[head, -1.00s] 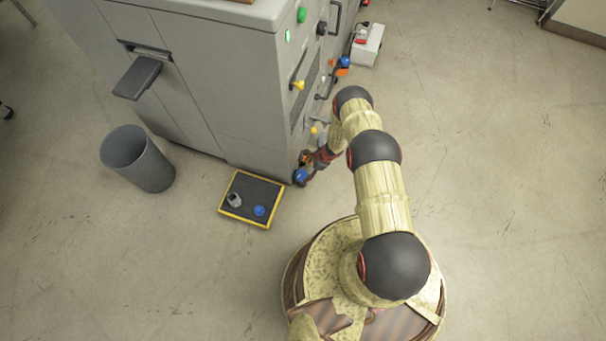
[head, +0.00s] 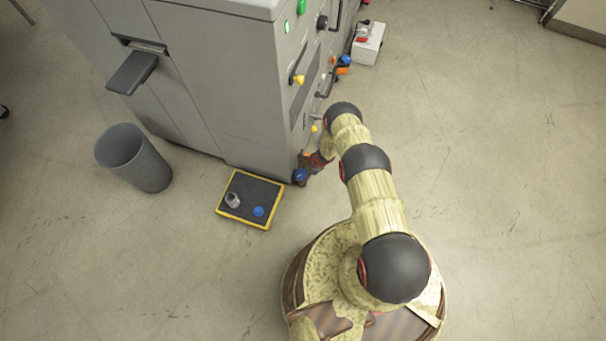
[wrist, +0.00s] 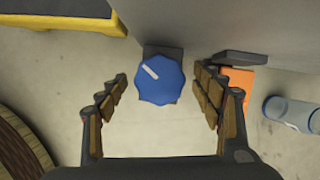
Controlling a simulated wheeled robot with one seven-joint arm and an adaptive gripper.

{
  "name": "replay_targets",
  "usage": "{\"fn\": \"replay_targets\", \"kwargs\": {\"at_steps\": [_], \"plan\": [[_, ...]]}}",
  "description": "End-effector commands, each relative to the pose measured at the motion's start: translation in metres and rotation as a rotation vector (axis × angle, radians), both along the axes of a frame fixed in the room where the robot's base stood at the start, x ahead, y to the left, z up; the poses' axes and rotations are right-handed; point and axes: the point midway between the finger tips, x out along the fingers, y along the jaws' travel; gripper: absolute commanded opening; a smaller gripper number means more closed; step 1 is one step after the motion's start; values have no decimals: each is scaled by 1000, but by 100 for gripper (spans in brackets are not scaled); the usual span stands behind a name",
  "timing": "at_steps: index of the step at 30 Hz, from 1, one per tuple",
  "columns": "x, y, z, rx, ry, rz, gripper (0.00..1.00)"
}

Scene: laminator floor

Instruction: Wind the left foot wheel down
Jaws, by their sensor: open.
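The left foot wheel is a blue scalloped knob (wrist: 160,80) with a white mark pointing to its upper left. It sits at the low corner of the grey machine (head: 250,120), and its blue top also shows in the head view (head: 300,175). My gripper (wrist: 162,98) is open, with one finger on each side of the blue wheel and a visible gap on both sides. In the head view my gripper is small and partly hidden by my arm. Whether the wheel's foot touches the floor cannot be told.
A yellow-edged black mat (head: 250,199) with a grey piece and a blue knob lies left of the wheel. A grey bin (head: 135,158) stands further left. An orange block (wrist: 238,80) and a blue-grey cylinder (wrist: 291,112) lie right of the fingers.

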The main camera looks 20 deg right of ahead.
Motion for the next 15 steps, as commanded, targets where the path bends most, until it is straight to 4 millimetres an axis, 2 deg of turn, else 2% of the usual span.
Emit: {"fn": "replay_targets", "kwargs": {"at_steps": [15], "plan": [[0,0,0,0,0,0,39]]}}
